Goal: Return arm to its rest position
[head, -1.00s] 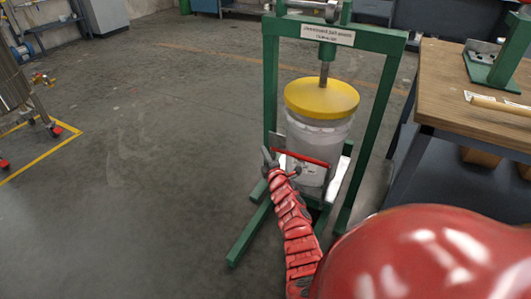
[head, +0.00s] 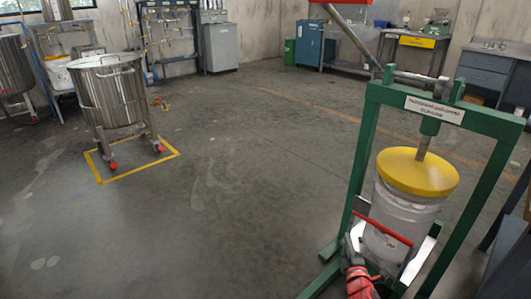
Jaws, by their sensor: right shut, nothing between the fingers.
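My right gripper (head: 351,244) is at the bottom right of the head view, at the end of my red segmented arm. It is shut and empty, at the lower left side of a pale bucket (head: 395,212). I cannot tell whether it touches the bucket. The bucket stands upright in a green press frame (head: 362,155), under a yellow round plate (head: 415,172) on a metal rod. A red bar (head: 384,228) crosses the bucket's front. My left gripper is not in view.
A steel tank on casters (head: 110,98) stands at the left inside a yellow floor outline. Cabinets and a sink bench (head: 345,50) line the back wall. Part of a table is at the right edge. The middle floor is clear.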

